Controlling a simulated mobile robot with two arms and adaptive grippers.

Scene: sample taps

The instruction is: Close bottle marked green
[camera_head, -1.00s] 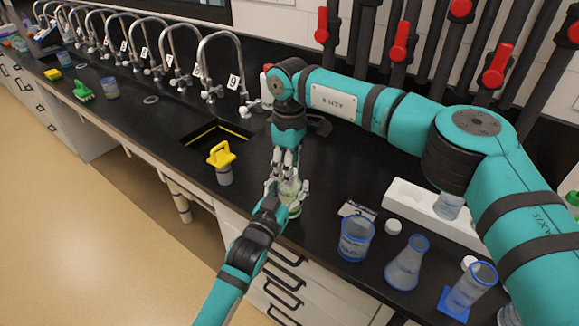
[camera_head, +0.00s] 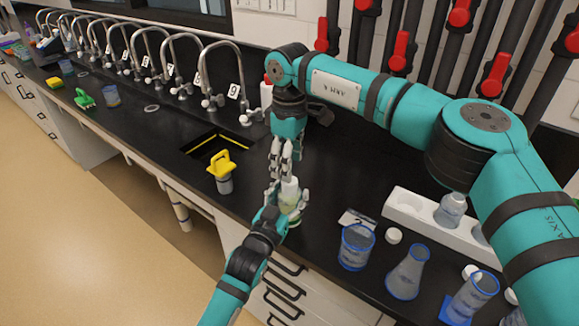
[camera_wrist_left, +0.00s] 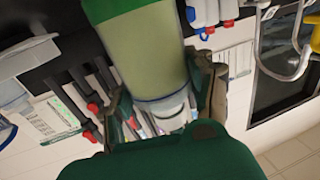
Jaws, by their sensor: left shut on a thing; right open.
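The bottle marked green (camera_head: 288,203) stands upright near the counter's front edge, pale with green on it. A white piece that looks like a cap (camera_head: 289,187) shows at its top; I cannot tell how tightly it sits. My left gripper (camera_head: 286,212) is shut around the bottle's body from the front. In the left wrist view the bottle (camera_wrist_left: 148,60) is between the fingers, with a green band at the picture's top edge. My right gripper (camera_head: 281,166) is open, pointing down just above and slightly left of the bottle's top.
Beakers and flasks with blue rims (camera_head: 357,247) stand on the right, with a loose white cap (camera_head: 394,236) beside them. A white rack (camera_head: 408,204) lies behind. A yellow-handled brush (camera_head: 221,164) stands left, by the sink (camera_head: 205,147). Taps line the back.

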